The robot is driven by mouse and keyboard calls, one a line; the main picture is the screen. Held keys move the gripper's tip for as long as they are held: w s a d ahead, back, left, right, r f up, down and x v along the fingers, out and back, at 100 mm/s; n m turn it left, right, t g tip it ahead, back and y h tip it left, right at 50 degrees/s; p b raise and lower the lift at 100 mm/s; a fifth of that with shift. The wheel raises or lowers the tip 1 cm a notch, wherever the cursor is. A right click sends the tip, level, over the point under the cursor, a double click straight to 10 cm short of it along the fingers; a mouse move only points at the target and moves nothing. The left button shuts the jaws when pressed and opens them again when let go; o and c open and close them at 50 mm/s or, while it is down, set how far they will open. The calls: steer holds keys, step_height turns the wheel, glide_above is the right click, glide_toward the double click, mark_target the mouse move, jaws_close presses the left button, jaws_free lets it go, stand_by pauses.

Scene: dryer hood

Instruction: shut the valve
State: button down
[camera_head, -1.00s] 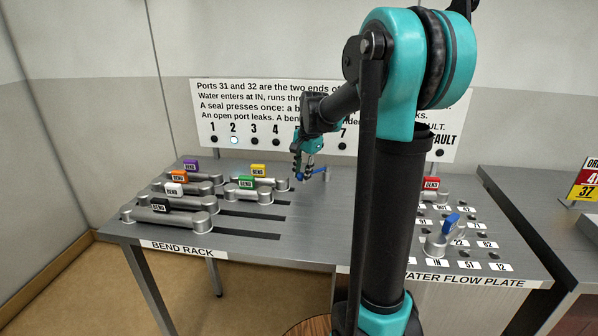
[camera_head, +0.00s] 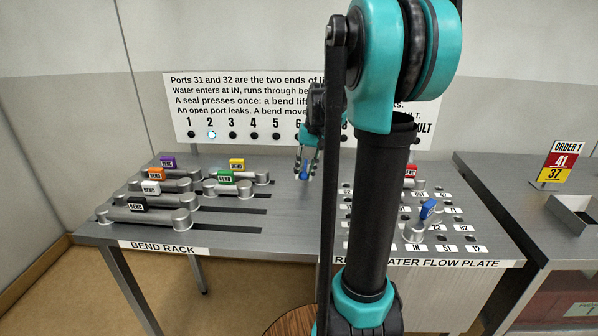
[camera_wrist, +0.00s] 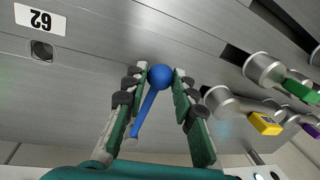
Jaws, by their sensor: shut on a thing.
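The valve's blue lever (camera_head: 304,172) stands at the back of the metal table, between the bend rack and the flow plate. In the wrist view it is a blue rod with a ball end (camera_wrist: 160,76), the rod slanting down and left from the ball. My gripper (camera_wrist: 159,78) is shut on the lever, one finger on each side of the ball. In the head view my gripper (camera_head: 305,168) points down at the lever, and the valve's base is mostly hidden.
Several bends with coloured labels lie on the bend rack (camera_head: 240,222) at left. The flow plate (camera_head: 470,245) at right carries a blue-labelled bend (camera_head: 428,208) and a red-labelled one (camera_head: 411,171). My arm hides part of the plate. On the sign (camera_head: 235,90), lamp 2 is lit.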

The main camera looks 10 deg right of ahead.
steer(key=shift+d+n, duration=0.3)
steer(key=c, duration=1.2)
jaws_free()
steer(key=shift+s, duration=0.1)
steer(key=shift+r, duration=0.1)
steer(key=r, duration=0.4)
steer(key=d+r, duration=0.1)
steer(key=r, duration=0.2)
steer(key=d+r, duration=0.1)
steer(key=r, duration=0.3)
steer(key=shift+s+d+r, duration=0.1)
steer(key=shift+d+r, duration=0.1)
steer(key=shift+r, duration=0.1)
steer(key=shift+s, duration=0.1)
